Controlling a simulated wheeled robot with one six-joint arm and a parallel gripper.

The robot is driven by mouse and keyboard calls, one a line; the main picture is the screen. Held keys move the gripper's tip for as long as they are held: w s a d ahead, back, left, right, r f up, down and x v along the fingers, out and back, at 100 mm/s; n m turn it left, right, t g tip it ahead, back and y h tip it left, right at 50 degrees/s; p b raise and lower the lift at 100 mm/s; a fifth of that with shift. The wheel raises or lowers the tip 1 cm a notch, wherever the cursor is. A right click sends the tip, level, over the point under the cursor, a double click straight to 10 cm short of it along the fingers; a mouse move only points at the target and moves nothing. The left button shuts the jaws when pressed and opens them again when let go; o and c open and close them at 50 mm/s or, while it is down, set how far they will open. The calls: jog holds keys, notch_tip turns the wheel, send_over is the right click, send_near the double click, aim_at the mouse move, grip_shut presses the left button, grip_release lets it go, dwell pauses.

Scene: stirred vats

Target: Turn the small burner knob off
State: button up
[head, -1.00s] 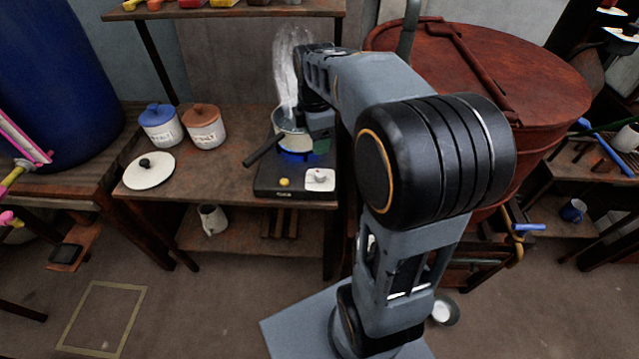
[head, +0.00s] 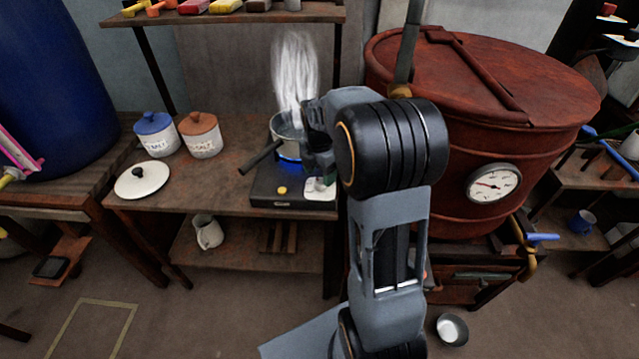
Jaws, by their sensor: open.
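The small burner (head: 275,196) is a flat black unit on the table, with a blue flame lit under a steaming pot (head: 284,127). A white plate (head: 316,195) sits at its front right corner, where the small knob is now mostly hidden by my gripper. A yellow button (head: 282,190) shows to the left of the plate.
The pot's black handle (head: 261,157) sticks out to the front left. A white lid (head: 142,180), a blue-lidded jar (head: 156,133) and a brown-lidded jar (head: 200,134) stand left on the table. A big red vat (head: 450,150) with a gauge (head: 494,183) stands close on the right.

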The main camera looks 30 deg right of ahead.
aim_at(320, 180)
jog(key=shift+f, duration=1.65)
jog(key=c, duration=0.9)
jog(key=shift+r+m, duration=0.1)
jog(key=shift+m, duration=0.2)
jog(key=shift+m+p, duration=0.5)
jog(key=shift+m, duration=0.5)
jog(key=m+p, duration=0.1)
jog(key=m, duration=0.2)
jog(key=shift+m, duration=0.3)
jog(key=m+p, duration=0.1)
jog(key=m, duration=0.4)
jog(key=shift+p, duration=0.4)
jog(key=shift+m+y, duration=0.3)
jog(key=shift+m, duration=0.2)
